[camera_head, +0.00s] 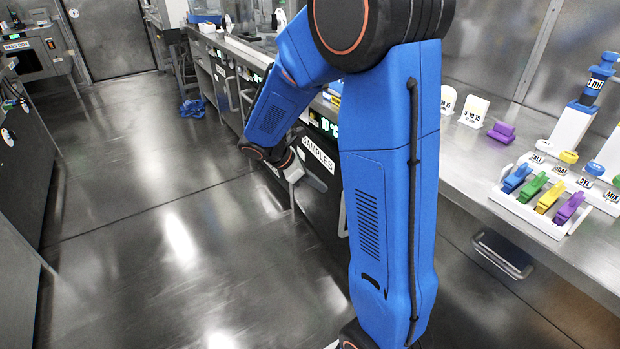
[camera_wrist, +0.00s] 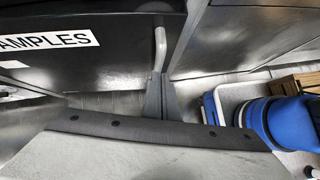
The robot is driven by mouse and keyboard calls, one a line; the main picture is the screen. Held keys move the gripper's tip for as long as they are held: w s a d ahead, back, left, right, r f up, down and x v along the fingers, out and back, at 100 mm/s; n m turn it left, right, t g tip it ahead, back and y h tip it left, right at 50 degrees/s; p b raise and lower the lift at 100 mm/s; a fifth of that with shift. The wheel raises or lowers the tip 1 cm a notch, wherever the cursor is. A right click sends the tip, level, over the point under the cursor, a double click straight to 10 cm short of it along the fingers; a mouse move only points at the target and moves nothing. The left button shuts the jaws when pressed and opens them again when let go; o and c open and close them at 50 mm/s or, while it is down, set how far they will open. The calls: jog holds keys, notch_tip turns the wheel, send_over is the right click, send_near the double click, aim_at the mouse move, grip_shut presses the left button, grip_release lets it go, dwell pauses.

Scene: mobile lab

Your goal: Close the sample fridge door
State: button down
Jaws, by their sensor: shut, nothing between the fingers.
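The sample fridge door (camera_head: 316,153) is a dark panel with a white "SAMPLES" label, under the counter in the middle of the head view. My arm hides part of it, and I cannot tell from there whether it is flush. In the wrist view, the black door (camera_wrist: 95,62) fills the upper left, with its label partly cut off. A pale bar handle (camera_wrist: 160,47) stands near the door's right edge. My gripper (camera_wrist: 160,80) is shut and empty, its fingertips close to the handle's lower end; contact is unclear. The gripper (camera_head: 318,183) is beside the door front in the head view.
The counter (camera_head: 470,150) runs along the right, with a rack of coloured clips (camera_head: 555,225) on it. The floor (camera_head: 150,230) on the left is open. Blue and white shapes (camera_wrist: 265,115) show at the wrist view's right.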

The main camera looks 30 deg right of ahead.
jog(key=d, duration=0.1)
jog(key=s+d+f, duration=0.1)
jog(key=d, duration=0.1)
jog(key=d+f, duration=0.1)
jog(key=d, duration=0.1)
jog(key=shift+s+d+f, duration=0.1)
jog(key=shift+s+f, duration=0.05)
jog(key=d, duration=0.4)
jog(key=shift+s+d, duration=0.35)
jog(key=shift+s, duration=0.05)
jog(key=shift+s+d, duration=0.15)
jog(key=shift+d, duration=0.45)
jog(key=shift+s+d, duration=0.1)
